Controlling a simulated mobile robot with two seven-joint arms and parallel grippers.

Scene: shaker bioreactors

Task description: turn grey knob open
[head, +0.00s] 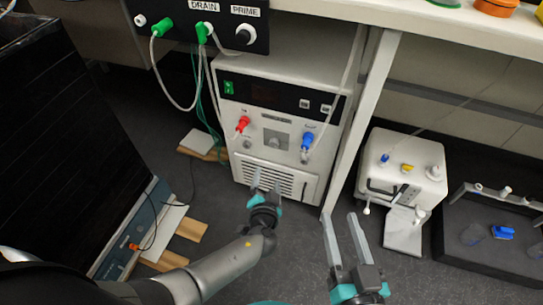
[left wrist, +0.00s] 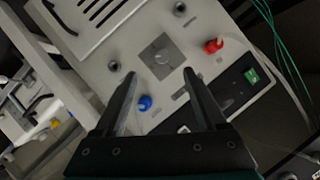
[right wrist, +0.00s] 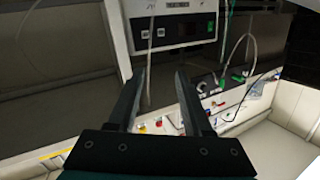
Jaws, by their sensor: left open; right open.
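A grey knob (head: 275,141) on a square grey plate sits in the middle of the front of a white unit (head: 240,165), between a red fitting (head: 242,124) and a blue fitting (head: 306,142). In the left wrist view the grey knob (left wrist: 162,55) shows just beyond the fingertips, with the blue fitting (left wrist: 145,102) between the fingers in the picture. My left gripper (head: 266,183) is open and empty, in front of the unit's lower vent grille. My right gripper (head: 339,215) is open and empty, low and to the right of the unit.
A black panel (head: 222,32) labelled DRAIN and PRIME hangs above, with tubes running down. A table leg (head: 360,115) stands right of the unit. A small white device (head: 402,165) and a dark tray (head: 480,255) are at the right. A dark box (head: 65,130) is at the left.

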